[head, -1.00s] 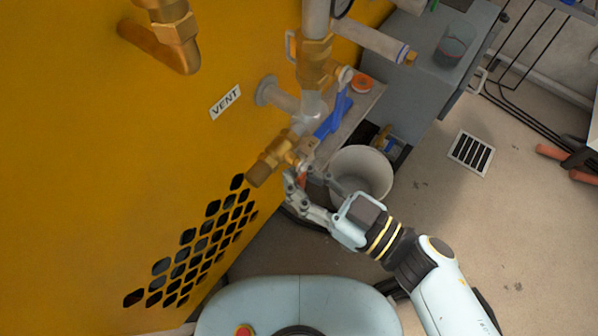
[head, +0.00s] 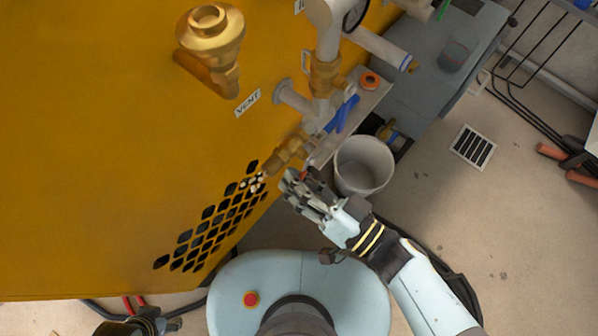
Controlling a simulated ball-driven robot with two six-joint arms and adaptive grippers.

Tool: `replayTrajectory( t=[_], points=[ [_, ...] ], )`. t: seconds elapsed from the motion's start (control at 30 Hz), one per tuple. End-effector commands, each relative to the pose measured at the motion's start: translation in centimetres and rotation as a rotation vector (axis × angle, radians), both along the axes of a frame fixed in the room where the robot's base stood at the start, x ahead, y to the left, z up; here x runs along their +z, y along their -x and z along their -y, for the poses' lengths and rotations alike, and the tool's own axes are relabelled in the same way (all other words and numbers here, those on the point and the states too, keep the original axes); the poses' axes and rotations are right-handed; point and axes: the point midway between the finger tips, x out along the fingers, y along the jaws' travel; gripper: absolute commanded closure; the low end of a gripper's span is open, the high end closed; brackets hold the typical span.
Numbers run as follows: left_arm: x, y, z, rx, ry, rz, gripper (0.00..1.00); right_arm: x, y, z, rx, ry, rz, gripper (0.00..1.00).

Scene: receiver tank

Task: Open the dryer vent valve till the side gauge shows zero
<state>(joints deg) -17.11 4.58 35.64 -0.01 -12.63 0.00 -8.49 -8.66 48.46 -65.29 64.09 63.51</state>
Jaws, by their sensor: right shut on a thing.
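The brass vent valve (head: 288,152) sticks out from the yellow casing below the VENT label (head: 248,103). Small pale patches (head: 257,183) show by its outlet. My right gripper (head: 296,182) is just below the valve, shut on what appears to be its reddish handle (head: 305,174), mostly hidden by the fingers. The side gauge (head: 355,14) is at the top edge, seen nearly edge-on; I cannot read it. My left gripper (head: 152,321) is at the bottom left edge, partly cut off; its opening is unclear.
A vertical pipe (head: 327,45) with a blue lever (head: 342,114) stands above the vent valve. A white bucket (head: 364,166) is right of my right gripper. A grey cabinet (head: 425,60) is behind.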

Motion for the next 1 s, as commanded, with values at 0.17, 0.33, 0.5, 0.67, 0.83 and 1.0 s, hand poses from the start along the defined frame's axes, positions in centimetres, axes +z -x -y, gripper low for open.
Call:
replayTrajectory(
  t=[0.17,0.33,0.5,0.67,0.83,1.0],
  points=[
    [0.12,0.09,-0.01,0.000,0.000,-0.002,0.60,-0.20,0.21,0.22,-0.001,-0.005,-0.016,1.00],
    [0.09,0.14,-0.01,0.000,0.000,-0.002,0.60,-0.23,0.21,0.19,-0.001,-0.004,-0.017,1.00],
    [0.08,0.16,-0.01,0.000,0.000,-0.003,0.60,-0.23,0.22,0.18,-0.001,-0.003,-0.016,0.86],
    [0.09,0.19,-0.02,0.000,0.000,-0.003,0.60,-0.13,0.14,0.07,-0.001,-0.005,-0.014,0.65],
    [0.10,0.23,-0.02,0.000,0.000,-0.003,0.60,-0.06,0.09,0.01,-0.001,-0.005,-0.012,0.61],
    [0.11,0.41,-0.18,-0.001,-0.002,-0.005,0.60,-0.05,0.23,0.21,-0.001,-0.005,-0.012,0.61]
  ],
)
